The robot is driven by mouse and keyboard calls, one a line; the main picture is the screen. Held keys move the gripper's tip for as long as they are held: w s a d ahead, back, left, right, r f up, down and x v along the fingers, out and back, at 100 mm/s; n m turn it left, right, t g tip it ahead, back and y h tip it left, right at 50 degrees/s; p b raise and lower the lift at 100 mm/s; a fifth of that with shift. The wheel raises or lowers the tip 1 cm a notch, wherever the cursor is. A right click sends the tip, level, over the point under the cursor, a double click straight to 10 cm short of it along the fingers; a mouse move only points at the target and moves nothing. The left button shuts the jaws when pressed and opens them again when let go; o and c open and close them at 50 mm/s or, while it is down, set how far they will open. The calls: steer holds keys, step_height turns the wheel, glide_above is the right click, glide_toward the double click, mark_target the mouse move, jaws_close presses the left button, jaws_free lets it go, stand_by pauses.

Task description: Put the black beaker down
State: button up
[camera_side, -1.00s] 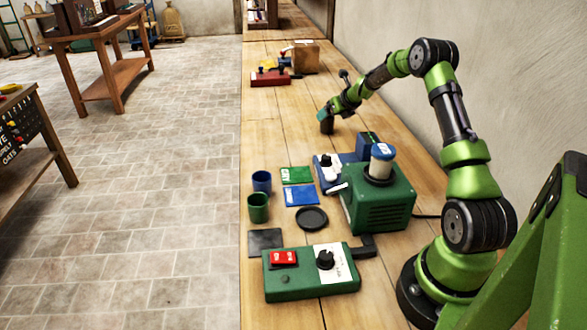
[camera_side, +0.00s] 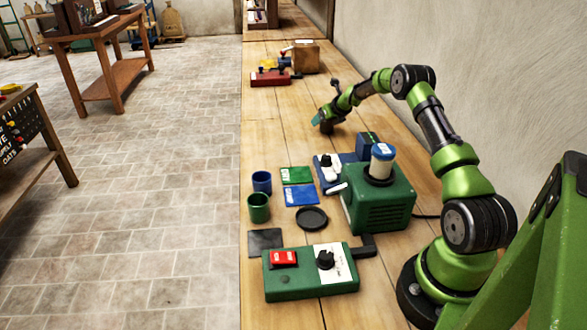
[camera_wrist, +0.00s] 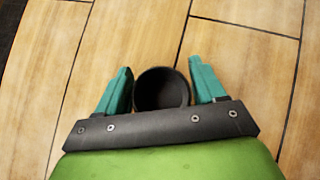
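The black beaker (camera_wrist: 161,90) is between the teal fingertips of my gripper (camera_wrist: 161,78) in the wrist view. Both fingers lie against its sides, with no clear gap, and I look down into its dark opening. In the side view my gripper (camera_side: 318,119) is low over the far middle of the wooden bench, with the dark beaker (camera_side: 326,127) small at its end. The beaker looks about upright. I cannot tell whether its base touches the planks.
The bench (camera_side: 275,125) is bare around my gripper. Nearer stand a green machine (camera_side: 378,205), blue cup (camera_side: 262,182), green cup (camera_side: 258,207), black round dish (camera_side: 312,218), black square (camera_side: 265,242) and green control box (camera_side: 310,275). Farther back are a red item (camera_side: 270,78) and wooden block (camera_side: 306,57).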

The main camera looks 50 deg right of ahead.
steer(key=c, duration=0.9)
